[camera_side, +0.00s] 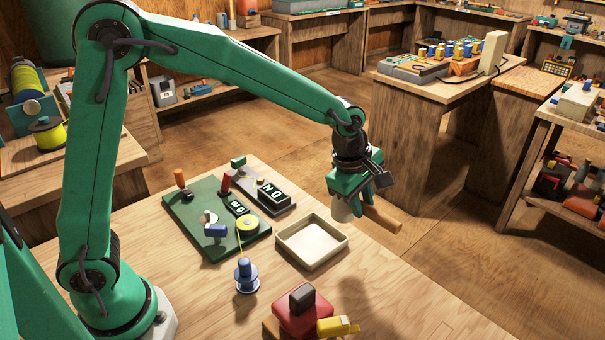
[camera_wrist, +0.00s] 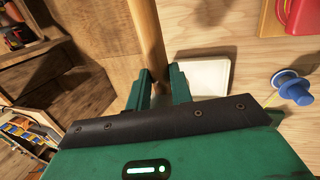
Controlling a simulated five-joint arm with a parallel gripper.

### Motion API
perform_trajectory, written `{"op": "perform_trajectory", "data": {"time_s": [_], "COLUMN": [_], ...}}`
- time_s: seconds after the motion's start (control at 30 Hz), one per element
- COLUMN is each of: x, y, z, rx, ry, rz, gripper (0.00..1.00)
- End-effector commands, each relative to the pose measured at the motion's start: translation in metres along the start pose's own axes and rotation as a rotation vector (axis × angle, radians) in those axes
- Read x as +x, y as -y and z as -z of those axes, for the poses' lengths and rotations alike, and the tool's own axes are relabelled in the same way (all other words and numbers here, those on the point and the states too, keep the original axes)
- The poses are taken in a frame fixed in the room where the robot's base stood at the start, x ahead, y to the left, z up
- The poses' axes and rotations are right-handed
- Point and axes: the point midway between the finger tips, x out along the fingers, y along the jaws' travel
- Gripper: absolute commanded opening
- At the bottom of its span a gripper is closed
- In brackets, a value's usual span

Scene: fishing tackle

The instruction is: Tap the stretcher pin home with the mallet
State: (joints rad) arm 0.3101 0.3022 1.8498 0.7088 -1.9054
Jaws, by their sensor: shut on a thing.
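My gripper (camera_side: 357,198) is shut on the mallet, above the table's back right edge. The mallet's wooden handle (camera_side: 383,219) sticks out to the right; a pale rounded part (camera_side: 342,209), apparently its head, hangs just below the fingers. In the wrist view the handle (camera_wrist: 148,38) runs up from between my fingertips (camera_wrist: 160,74); the head is hidden there. A green board (camera_side: 188,217) on the table carries pegs, a yellow reel (camera_side: 248,224) and a blue and white fitting (camera_side: 214,229). I cannot tell which part is the stretcher pin.
A shallow cream tray (camera_side: 340,249) lies between my gripper and the board; it also shows in the wrist view (camera_wrist: 210,76). A blue spool (camera_side: 246,276) stands in front. A red block (camera_side: 302,314) and a yellow item (camera_side: 337,326) sit at the front edge.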

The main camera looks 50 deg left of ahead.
Motion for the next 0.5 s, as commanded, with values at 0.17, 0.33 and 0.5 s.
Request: {"op": "perform_trajectory", "data": {"time_s": [0.17,0.33,0.5], "x": [-0.002,-0.005,-0.01], "y": [-0.024,-0.039,-0.048], "z": [0.057,0.111,0.166], "rx": [-0.089,-0.168,-0.247], "ry": [-0.033,-0.063,-0.093], "rz": [-0.012,-0.02,-0.026], "gripper": [0.0,0.0,0.0]}}
